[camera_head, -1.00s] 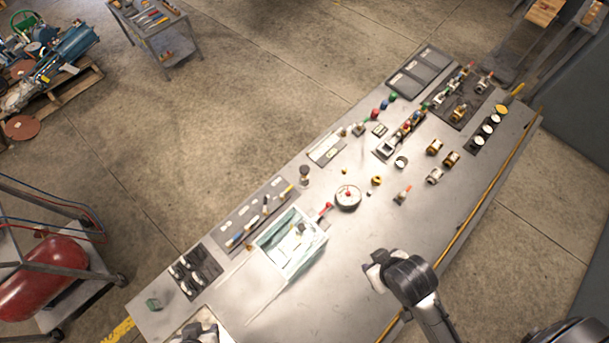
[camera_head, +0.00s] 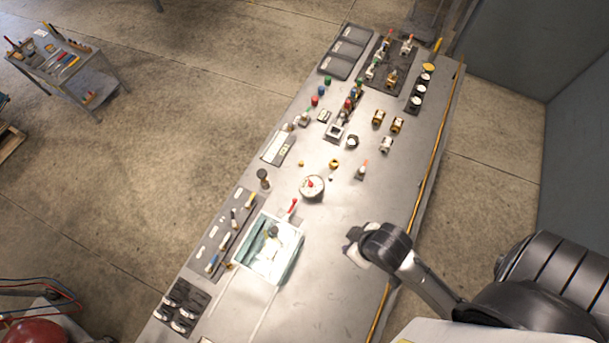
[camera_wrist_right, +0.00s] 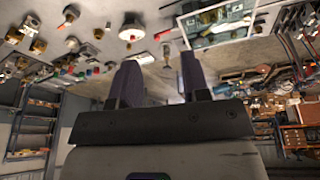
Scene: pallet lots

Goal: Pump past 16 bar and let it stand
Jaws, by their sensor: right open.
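A round gauge (camera_head: 312,187) with a white face and a red mark stands mid-bench; its reading is too small to tell. A red-handled lever (camera_head: 292,207) rises at the back edge of a clear, pale-green-walled tank (camera_head: 270,248). Something small and dark lies inside the tank. My right gripper (camera_head: 353,246) is above the bench, right of the tank and apart from it. In the right wrist view it is open and empty (camera_wrist_right: 160,85), with the gauge (camera_wrist_right: 132,29) and the tank (camera_wrist_right: 218,22) beyond the fingers. My left gripper is out of view.
The grey bench (camera_head: 335,290) carries brass fittings (camera_head: 378,118), coloured caps (camera_head: 321,90), a dark tool tray (camera_head: 232,232) and a dark block with several fittings (camera_head: 183,306). A yellow strip (camera_head: 424,180) runs along its right edge. A tool cart (camera_head: 65,62) stands apart at upper left.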

